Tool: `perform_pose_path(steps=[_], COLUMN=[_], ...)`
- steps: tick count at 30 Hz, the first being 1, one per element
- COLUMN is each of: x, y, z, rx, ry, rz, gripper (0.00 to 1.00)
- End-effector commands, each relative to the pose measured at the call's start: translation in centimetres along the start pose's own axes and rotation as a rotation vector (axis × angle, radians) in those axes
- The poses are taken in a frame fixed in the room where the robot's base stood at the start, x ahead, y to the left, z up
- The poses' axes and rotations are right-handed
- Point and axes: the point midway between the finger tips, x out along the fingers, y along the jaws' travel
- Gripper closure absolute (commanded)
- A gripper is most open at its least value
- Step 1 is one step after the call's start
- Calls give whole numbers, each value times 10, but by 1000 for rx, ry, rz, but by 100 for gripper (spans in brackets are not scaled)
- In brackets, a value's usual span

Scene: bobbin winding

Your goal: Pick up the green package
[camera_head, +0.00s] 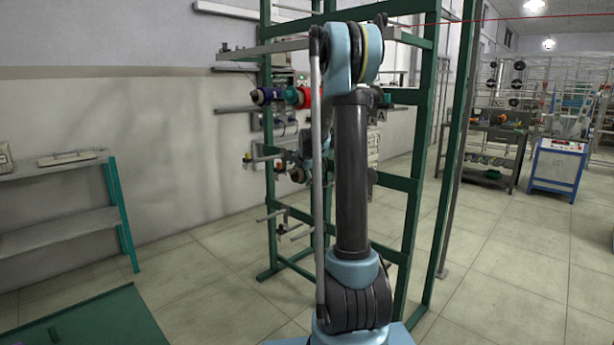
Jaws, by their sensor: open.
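A small green-teal piece (386,99), which looks like the green package, shows just right of my arm on the green frame (425,150). My arm hides part of it, so its full shape cannot be told. My arm stands upright in the middle of the view and bends at the top.
A grey-topped bench with teal legs (62,237) stands at the left wall. A green surface (90,318) fills the lower left corner. A dark rack (487,150) and a blue-white cabinet (557,168) stand at the right. The tiled floor between is clear.

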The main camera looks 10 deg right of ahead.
Motion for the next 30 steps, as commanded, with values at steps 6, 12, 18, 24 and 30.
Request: perform_pose_path(steps=[6, 12, 18, 24, 30], x=[17, 19, 19, 19, 19], y=[0, -1, 0, -1, 0], z=[0, 0, 0, 0, 0], rx=[0, 0, -1, 0, -1], ry=[0, 0, 0, 0, 0], rz=[0, 0, 0, -1, -1], gripper=[0, 0, 25, 56, 56])
